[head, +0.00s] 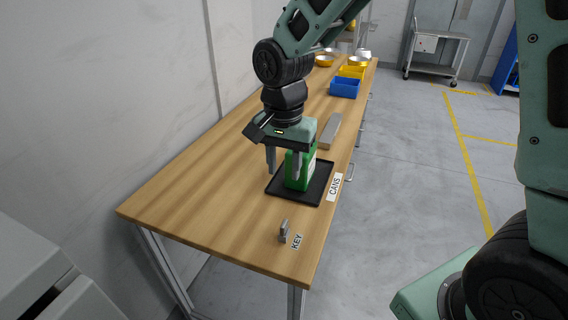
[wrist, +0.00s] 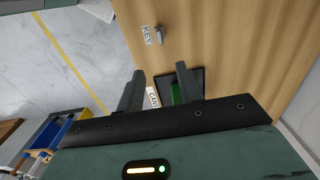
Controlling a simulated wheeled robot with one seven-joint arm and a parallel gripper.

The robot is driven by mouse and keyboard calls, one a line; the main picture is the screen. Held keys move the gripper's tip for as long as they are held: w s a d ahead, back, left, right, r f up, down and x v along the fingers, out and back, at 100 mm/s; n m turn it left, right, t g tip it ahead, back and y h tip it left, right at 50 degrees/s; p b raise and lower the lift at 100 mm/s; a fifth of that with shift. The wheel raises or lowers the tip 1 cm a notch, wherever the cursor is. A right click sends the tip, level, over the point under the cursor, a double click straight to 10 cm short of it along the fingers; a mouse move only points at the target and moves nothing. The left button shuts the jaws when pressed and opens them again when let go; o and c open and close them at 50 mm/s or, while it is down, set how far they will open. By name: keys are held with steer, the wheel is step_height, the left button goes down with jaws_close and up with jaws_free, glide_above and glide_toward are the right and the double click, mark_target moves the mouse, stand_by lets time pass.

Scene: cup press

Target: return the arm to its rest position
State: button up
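My gripper (head: 284,168) hangs over the near part of the wooden table, fingers pointing down. Its two fingers are spread apart with nothing between them, and they also show apart in the wrist view (wrist: 160,85). A green container (head: 306,170) with a pale label stands upright on a black tray (head: 317,190). In the head view the right finger overlaps the container and hides part of it. In the wrist view the green container (wrist: 177,94) shows beyond the fingers, partly hidden by the right one.
A small grey piece (head: 283,231) stands beside a KEY label (head: 297,242) near the table's front. A CANS label (head: 335,187) lies at the tray's edge. A grey block (head: 329,132) and blue (head: 345,88) and yellow bins (head: 352,72) are further back. The table's left side is clear.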

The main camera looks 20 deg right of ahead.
steer(key=s+a+r+n, duration=0.1)
steer(key=s+a+n, duration=0.2)
steer(key=s+n, duration=0.5)
steer(key=s+a+r+n, duration=0.1)
steer(key=s+a+n, duration=0.2)
steer(key=s+n, duration=0.5)
steer(key=s, duration=0.5)
steer(key=shift+a+n+y, duration=0.15)
steer(key=shift+n+y, duration=0.15)
steer(key=shift+n, duration=0.1)
stand_by(0.4)
